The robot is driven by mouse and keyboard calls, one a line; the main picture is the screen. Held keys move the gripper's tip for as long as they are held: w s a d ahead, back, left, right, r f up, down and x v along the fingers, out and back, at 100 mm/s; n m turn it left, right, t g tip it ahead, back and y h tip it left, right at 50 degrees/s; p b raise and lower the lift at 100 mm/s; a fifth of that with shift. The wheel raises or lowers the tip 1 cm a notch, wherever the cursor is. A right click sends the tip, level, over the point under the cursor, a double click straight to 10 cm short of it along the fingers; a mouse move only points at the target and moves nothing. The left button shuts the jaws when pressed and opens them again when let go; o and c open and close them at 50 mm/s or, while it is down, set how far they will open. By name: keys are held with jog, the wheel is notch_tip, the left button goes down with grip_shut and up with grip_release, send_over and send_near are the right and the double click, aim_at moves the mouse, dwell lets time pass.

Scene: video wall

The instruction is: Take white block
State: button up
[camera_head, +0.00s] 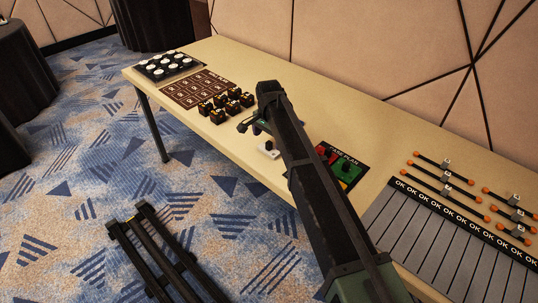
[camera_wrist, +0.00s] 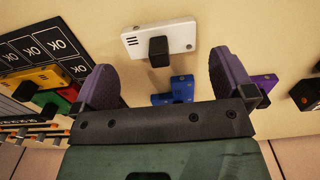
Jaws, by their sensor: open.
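The white block (camera_head: 267,152) lies on the beige table, just left of my arm in the head view. In the wrist view the white block (camera_wrist: 185,37) is a flat plate with a black knob on top and small dark holes at its ends. My gripper (camera_wrist: 161,62) is open, with its two purple fingers spread wide and nothing held. In the wrist view the white block appears between and just beyond the fingertips, apart from them. In the head view my gripper is mostly hidden by my arm.
In the wrist view a blue block (camera_wrist: 181,88) lies near the white block, partly behind the gripper's bar. A purple block (camera_wrist: 266,82) is beside the right finger. A plan board (camera_head: 351,162) with coloured blocks is right of my arm. Black-and-yellow blocks (camera_head: 227,103) stand to the left.

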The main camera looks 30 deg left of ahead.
aim_at(269, 142)
notch_tip(269, 142, down, 4)
jog(key=b, duration=0.2)
jog(key=shift+f+b, duration=0.1)
jog(key=shift+b, duration=0.25)
jog(key=shift+r, duration=0.2)
jog(key=shift+c, duration=0.2)
jog(key=c, duration=0.7)
jog(key=shift+c, duration=0.2)
notch_tip(269, 142, up, 20)
jog(key=p, duration=2)
